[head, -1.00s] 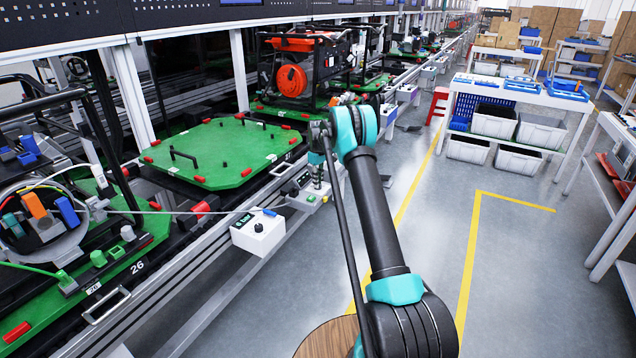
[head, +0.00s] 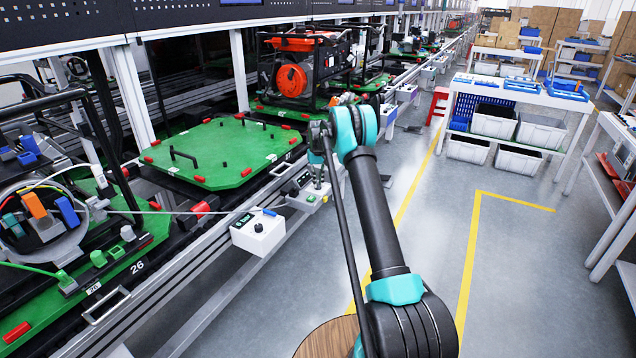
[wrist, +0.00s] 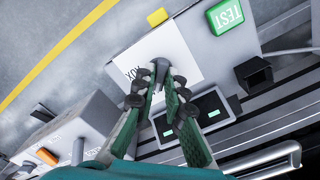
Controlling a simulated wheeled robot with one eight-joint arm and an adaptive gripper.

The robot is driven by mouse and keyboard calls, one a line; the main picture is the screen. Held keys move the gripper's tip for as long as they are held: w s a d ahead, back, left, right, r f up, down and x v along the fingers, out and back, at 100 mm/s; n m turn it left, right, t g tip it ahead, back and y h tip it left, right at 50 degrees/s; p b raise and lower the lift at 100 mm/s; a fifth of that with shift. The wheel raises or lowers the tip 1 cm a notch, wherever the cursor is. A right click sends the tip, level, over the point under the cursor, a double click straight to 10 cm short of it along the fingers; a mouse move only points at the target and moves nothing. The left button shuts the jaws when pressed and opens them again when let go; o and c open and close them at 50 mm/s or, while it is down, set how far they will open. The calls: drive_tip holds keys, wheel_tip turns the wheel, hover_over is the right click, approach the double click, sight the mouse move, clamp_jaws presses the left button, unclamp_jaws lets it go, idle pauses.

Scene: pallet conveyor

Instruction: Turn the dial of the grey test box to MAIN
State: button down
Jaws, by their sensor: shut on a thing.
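The grey test box (wrist: 205,62) fills the upper middle of the wrist view, with a white plate on its face. Its small dark dial (wrist: 160,66) sits on that plate, between my fingertips. My gripper (wrist: 162,78) is shut on the dial, its green-lined fingers on either side. A short label, seeming to read AUX upside down, shows left of the dial. No MAIN label is readable, and my fingers hide part of the plate. In the head view the test box (head: 308,198) stands at the conveyor's edge, with my gripper (head: 318,184) over it.
A white box with a black knob (head: 258,235) stands nearer along the conveyor rail. A green pallet (head: 215,155) lies behind.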

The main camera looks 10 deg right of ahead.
idle(0.3)
drive_tip(key=c, duration=1.6)
unclamp_jaws()
wheel_tip(320, 180, up, 12)
